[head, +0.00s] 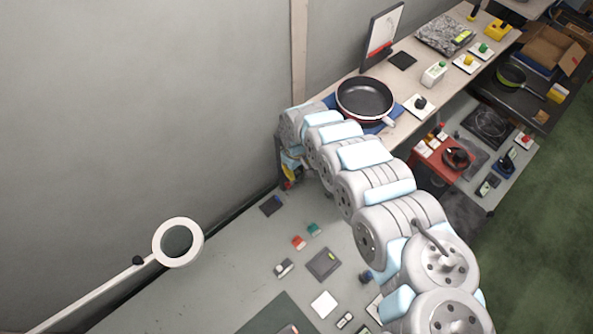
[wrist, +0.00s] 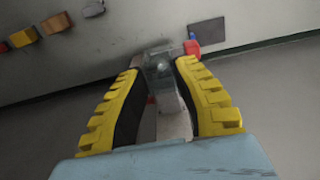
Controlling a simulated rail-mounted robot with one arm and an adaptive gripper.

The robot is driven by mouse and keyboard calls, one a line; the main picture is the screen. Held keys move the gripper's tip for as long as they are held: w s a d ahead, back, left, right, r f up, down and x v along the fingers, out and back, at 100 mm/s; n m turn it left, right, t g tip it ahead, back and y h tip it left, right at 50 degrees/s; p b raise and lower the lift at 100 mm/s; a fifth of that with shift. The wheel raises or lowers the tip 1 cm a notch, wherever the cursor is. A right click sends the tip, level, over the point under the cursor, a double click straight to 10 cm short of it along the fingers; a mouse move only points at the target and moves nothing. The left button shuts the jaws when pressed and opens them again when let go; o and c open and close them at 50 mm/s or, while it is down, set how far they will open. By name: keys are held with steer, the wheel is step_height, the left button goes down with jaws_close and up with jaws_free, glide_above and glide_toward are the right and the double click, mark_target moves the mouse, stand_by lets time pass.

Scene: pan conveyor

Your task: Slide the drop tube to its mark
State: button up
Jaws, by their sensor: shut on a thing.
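My gripper (wrist: 160,66) has two yellow-and-black fingers in the wrist view. They are shut on a grey, partly see-through piece (wrist: 160,76) near their tips. I cannot tell for sure whether this piece belongs to the drop tube. In the head view a bit of my gripper's yellow shows low beside the wall, mostly hidden behind my arm. A white ring (head: 161,232) on a long pale bar (head: 100,294) with a black knob (head: 138,260) stands at the lower left of the head view, apart from my gripper. I cannot make out a mark for the tube.
A dark pan (head: 365,98) sits on a blue base on the upper bench, close to my arm. Several small blocks and plates lie on the lower grey surface (head: 235,262). A red unit (head: 424,166) stands right of my arm. Green floor (head: 535,230) is clear at the right.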

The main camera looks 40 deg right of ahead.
steer(key=shift+r+p, duration=1.7)
steer(key=shift+r, duration=0.3)
steer(key=o, duration=1.8)
steer(key=shift+r, duration=2.45)
